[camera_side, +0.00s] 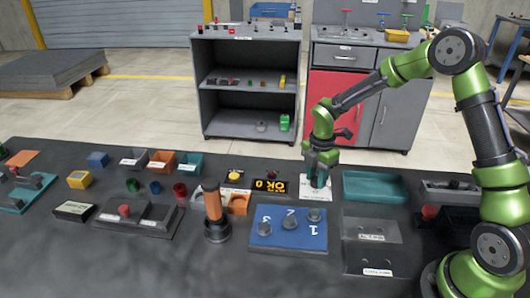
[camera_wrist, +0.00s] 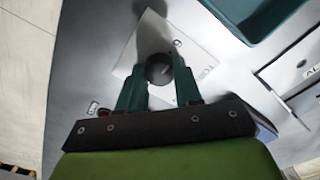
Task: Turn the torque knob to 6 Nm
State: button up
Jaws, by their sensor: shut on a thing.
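The torque knob (camera_wrist: 160,69) is a small dark round knob with a light pointer line on its top. In the side view my gripper (camera_side: 318,180) points down over the white plate (camera_side: 316,194) and hides the knob.
A teal tray (camera_side: 374,188) stands right of the plate. A black display (camera_side: 271,185) reading "OK 0" is to its left. A blue numbered board (camera_side: 288,240) with several knobs lies in front. An orange-handled tool (camera_side: 213,208) stands upright front left.

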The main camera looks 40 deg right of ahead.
aim_at(316, 179)
dwell(0.4)
jog(key=o, duration=1)
jog(key=shift+o, duration=0.2)
jog(key=shift+r, duration=0.1)
notch_tip(316, 179, up, 17)
jog(key=shift+f, duration=0.2)
